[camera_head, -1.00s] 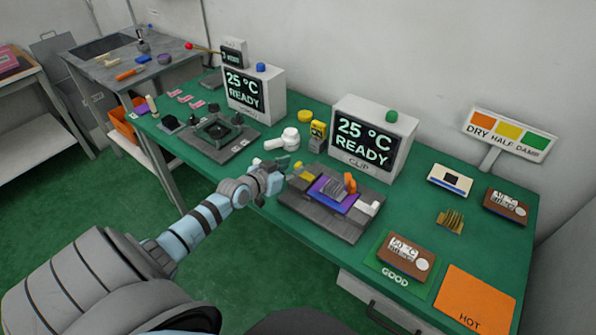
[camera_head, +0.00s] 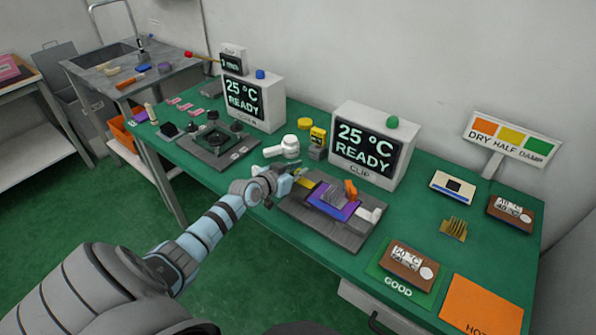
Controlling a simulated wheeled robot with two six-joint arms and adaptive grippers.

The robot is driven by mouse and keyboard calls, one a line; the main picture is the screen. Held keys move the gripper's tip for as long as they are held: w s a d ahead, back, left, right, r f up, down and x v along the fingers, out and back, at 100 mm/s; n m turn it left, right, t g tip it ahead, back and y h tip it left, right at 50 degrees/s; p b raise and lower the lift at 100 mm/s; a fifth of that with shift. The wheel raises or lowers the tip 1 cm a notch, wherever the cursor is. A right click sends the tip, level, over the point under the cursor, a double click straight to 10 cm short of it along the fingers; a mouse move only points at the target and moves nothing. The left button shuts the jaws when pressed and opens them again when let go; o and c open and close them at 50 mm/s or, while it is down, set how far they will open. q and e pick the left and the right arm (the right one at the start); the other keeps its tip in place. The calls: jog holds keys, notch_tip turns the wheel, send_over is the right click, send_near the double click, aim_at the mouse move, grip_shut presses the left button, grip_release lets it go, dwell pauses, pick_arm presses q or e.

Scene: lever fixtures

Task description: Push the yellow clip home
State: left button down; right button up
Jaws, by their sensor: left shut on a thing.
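The yellow clip (camera_head: 305,184) is at the left end of a dark grey fixture (camera_head: 345,240) on the green table. A purple board (camera_head: 330,208) with a ribbed grey block (camera_head: 338,197) lies in the fixture. An orange lever (camera_head: 351,190) stands behind the block, and a white piece (camera_head: 369,215) sits at the right. My left gripper (camera_head: 291,177) is at the fixture's left end, its fingers shut on the yellow clip; the fingers partly hide the contact. How deep the clip sits is too small to tell. My right gripper is out of view.
A display box marked CLIP, 25 °C READY (camera_head: 364,145), stands behind the fixture. Another dark fixture (camera_head: 214,144) is at left. A brown meter (camera_head: 408,265) lies at right.

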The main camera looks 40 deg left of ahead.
aim_at(312, 186)
pick_arm(q)
jog(key=d+p, duration=0.3)
jog(key=d, duration=0.1)
jog(key=shift+d+r, duration=0.1)
jog(key=shift+r, duration=0.1)
jog(key=shift+w+d+f, duration=0.1)
jog(key=shift+d, duration=0.25)
jog(key=shift+f, duration=0.2)
jog(key=c, duration=1.9)
grip_release()
jog(key=o, duration=0.3)
jog(key=shift+d, duration=0.15)
jog(key=shift+d+r, duration=0.1)
